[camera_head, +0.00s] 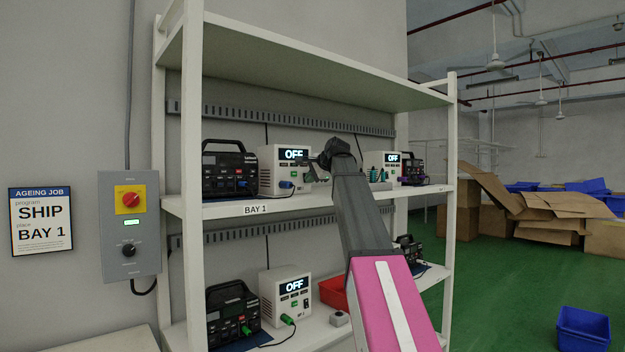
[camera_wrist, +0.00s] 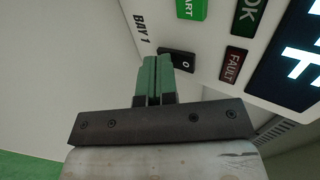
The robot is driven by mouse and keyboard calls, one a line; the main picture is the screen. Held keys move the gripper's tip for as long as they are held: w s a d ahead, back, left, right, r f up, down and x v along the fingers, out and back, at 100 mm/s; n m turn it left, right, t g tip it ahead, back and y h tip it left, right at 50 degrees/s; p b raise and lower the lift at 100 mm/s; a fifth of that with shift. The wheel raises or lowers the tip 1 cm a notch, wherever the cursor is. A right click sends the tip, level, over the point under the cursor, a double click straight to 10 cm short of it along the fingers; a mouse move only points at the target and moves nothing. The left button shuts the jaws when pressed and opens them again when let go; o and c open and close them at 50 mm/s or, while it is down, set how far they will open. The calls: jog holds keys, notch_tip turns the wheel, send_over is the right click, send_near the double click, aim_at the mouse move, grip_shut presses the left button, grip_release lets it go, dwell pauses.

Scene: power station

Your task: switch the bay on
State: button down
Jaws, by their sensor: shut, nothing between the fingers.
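Bay 1 is on the upper shelf, marked by a BAY 1 label (camera_head: 257,209). It holds a black power station (camera_head: 228,175) and a white unit (camera_head: 270,177) whose display (camera_head: 293,154) reads OFF. My gripper (camera_head: 318,162) is at this unit's right front; my arm hides part of the space behind it. In the wrist view, my shut, empty green fingertips (camera_wrist: 156,62) are at the black rocker switch (camera_wrist: 180,61), its visible end marked 0. I cannot tell whether they touch. A green START button (camera_wrist: 191,8), a dark OK and a FAULT lamp (camera_wrist: 233,65) are beside it.
A grey wall box (camera_head: 143,272) carries a red knob (camera_head: 131,199) and a black dial (camera_head: 129,250). A poster (camera_head: 41,221) reads SHIP, BAY 1. Another white unit (camera_head: 375,163) reads OFF to the right; one below (camera_head: 285,309) too. Shelf posts flank the bays.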

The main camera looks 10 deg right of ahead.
jog(key=shift+w+f, duration=0.1)
dwell(0.3)
jog(key=shift+r, duration=0.9)
